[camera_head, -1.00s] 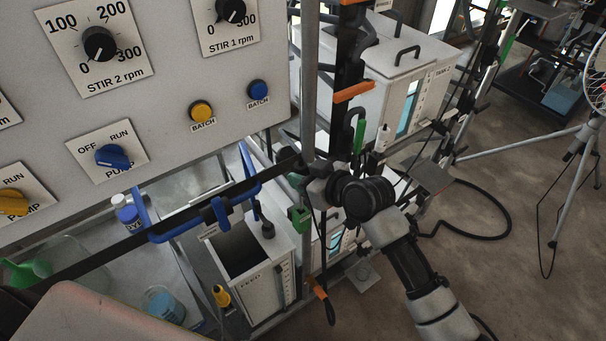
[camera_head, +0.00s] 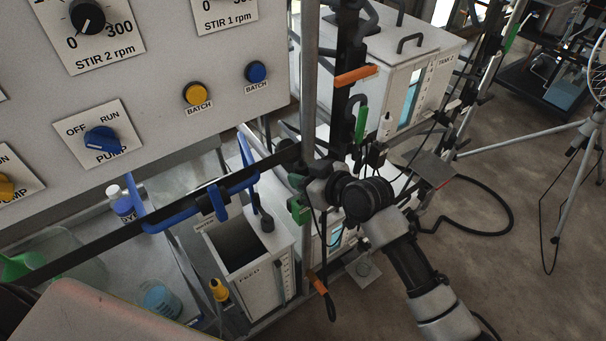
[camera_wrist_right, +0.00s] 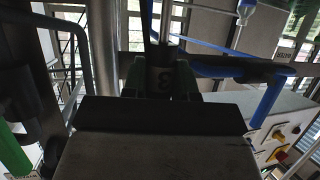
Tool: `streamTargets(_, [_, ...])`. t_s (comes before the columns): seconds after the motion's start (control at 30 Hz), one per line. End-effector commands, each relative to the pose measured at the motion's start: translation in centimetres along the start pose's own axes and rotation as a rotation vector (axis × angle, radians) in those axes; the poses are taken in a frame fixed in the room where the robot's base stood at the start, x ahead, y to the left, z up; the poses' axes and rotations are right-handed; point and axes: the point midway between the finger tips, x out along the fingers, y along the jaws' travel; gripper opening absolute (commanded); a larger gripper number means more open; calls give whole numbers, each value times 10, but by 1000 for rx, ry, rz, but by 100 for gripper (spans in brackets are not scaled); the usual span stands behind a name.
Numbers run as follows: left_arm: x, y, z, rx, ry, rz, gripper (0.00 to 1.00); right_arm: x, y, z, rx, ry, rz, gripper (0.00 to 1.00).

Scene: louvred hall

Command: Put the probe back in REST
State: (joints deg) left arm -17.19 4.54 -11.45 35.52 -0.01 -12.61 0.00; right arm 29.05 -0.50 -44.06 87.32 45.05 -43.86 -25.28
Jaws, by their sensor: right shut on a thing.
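My right gripper (camera_head: 300,197) is at the centre of the head view, beside a grey upright post. Its green fingers are close together. No label reading REST is legible. My left gripper is not in view.
A blue tubular handle (camera_head: 182,217) and dark rail lie just left of the gripper. The open FEED tank (camera_head: 265,283) stands below. A control panel (camera_head: 160,75) fills the upper left. A lidded white tank (camera_head: 425,50) stands behind. Bare floor (camera_head: 480,270) lies to the right.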

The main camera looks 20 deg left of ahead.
Motion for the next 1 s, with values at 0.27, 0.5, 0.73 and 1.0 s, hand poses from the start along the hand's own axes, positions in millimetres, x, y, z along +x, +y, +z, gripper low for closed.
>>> streamTargets(0.27, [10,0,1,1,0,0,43,4,0,11,0,0,0,0])
streamTargets(0.5, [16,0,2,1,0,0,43,7,0,18,0,1,0,0])
streamTargets(0.73, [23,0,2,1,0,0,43,10,0,26,0,1,0,0])
streamTargets(1.0, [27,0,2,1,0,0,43,12,0,31,0,1,0,0])
